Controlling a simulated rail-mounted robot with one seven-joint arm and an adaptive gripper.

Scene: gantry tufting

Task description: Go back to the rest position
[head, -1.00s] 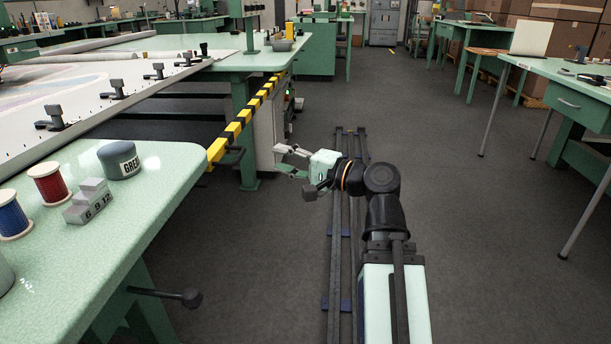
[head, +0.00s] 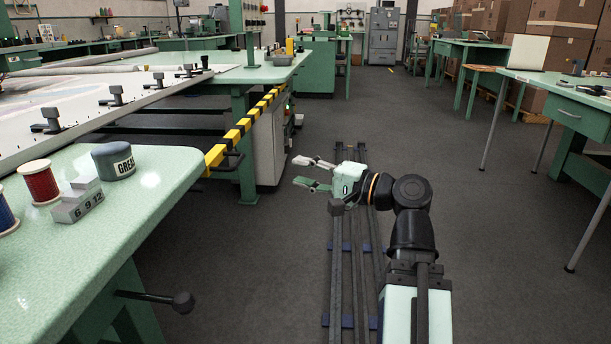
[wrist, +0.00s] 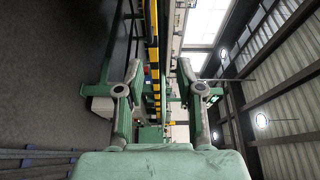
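My gripper (head: 304,172) is in the middle of the head view, above the floor rails and pointing left toward the striped edge of the long green table. Its two fingers are spread apart with nothing between them. In the wrist view the fingers of my gripper (wrist: 156,92) also stand apart and empty. The wrist view looks sideways, with the floor at the left and the roof at the right.
The green bench (head: 165,190) at the left holds a grease tin (head: 113,162), thread spools (head: 39,182) and numbered blocks (head: 77,202). A yellow-black striped guard (head: 245,125) edges the long table. Floor rails (head: 347,265) run below my arm. Clear floor (head: 480,230) lies right.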

